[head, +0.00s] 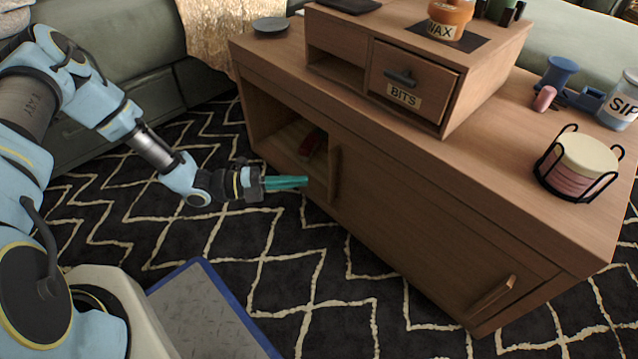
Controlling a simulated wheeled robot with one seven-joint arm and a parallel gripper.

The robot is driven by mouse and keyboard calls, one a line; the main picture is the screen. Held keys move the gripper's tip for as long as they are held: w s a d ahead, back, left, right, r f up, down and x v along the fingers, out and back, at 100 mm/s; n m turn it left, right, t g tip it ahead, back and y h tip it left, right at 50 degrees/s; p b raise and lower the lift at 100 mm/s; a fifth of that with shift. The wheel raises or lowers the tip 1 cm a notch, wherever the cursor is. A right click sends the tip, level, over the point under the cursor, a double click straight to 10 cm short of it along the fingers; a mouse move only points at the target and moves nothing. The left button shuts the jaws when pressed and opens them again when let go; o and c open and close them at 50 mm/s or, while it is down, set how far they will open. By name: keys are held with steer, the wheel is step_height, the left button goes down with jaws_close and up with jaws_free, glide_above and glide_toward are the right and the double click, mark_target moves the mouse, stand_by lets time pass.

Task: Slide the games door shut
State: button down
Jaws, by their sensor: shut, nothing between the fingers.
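The low wooden cabinet (238,62) has sliding doors along its front. One door (385,205) has an upright handle (335,172) near its left edge. Left of that handle the compartment is open, with a red item (312,145) inside. Another handle (490,297) sits at the lower right of the front. No games label is legible, so I cannot tell which door bears that name. My gripper (303,182) has teal fingers, shut and empty, pointing right at the lower part of the opening, left of the upright handle. I cannot tell whether the fingertips touch the cabinet.
On the cabinet stand a BITS drawer unit (335,40), an orange WAX jar (449,18), a coaster stack (580,165), a blue spool-like item (557,75) and a SIP jar (620,105). A green sofa (125,50) stands behind.

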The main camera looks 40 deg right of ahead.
steer(key=b+x, duration=0.4)
steer(key=x, duration=0.6)
steer(key=shift+s+f, duration=0.15)
steer(key=w+b, duration=0.1)
steer(key=w, duration=0.2)
steer(key=shift+a, duration=0.1)
steer(key=shift+w+b, duration=0.35)
steer(key=shift+w, duration=0.3)
steer(key=shift+r, duration=0.2)
